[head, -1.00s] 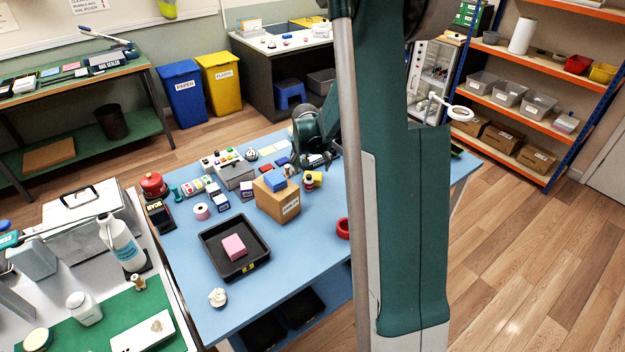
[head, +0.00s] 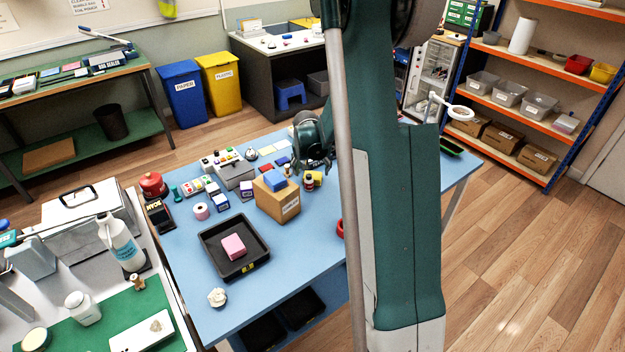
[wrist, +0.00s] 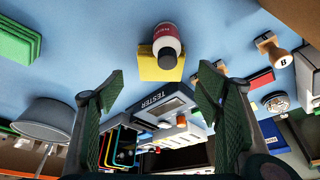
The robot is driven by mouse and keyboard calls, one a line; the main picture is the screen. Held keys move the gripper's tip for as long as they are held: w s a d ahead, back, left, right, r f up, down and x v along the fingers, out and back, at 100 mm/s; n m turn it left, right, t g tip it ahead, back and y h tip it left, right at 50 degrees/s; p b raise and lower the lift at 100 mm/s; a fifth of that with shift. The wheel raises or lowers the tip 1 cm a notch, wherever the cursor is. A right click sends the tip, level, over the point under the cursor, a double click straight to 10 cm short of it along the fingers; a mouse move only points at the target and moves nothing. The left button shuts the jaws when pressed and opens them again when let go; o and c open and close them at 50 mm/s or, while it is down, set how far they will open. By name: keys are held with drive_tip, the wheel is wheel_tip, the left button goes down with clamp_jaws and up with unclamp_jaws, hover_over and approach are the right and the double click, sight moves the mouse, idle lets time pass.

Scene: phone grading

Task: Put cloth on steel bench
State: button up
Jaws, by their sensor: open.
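A small yellow folded piece (wrist: 160,66), which may be the cloth, lies on the blue table beside a bottle with a red label (wrist: 167,42). In the head view the yellow piece (head: 318,175) is small, right of the cardboard box. My gripper (wrist: 158,88) is open and empty, its fingers apart with the yellow piece ahead of them. In the head view my gripper (head: 312,158) is over the far part of the blue table, its fingertips unclear. A pale metal-looking bench (head: 165,290) with a green mat, possibly the steel bench, stands at the left front.
The blue table (head: 185,270) holds a cardboard box (head: 278,203) with a blue block on top. A black tray (head: 250,265) holds a pink block (head: 233,245). A tester (wrist: 160,104) lies near my fingers.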

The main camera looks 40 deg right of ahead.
sight(312, 173)
drive_tip(key=shift+b+x, duration=0.35)
drive_tip(key=shift+x, duration=1.7)
drive_tip(key=shift+a, duration=0.1)
drive_tip(key=shift+c, duration=0.5)
drive_tip(key=c, duration=0.8)
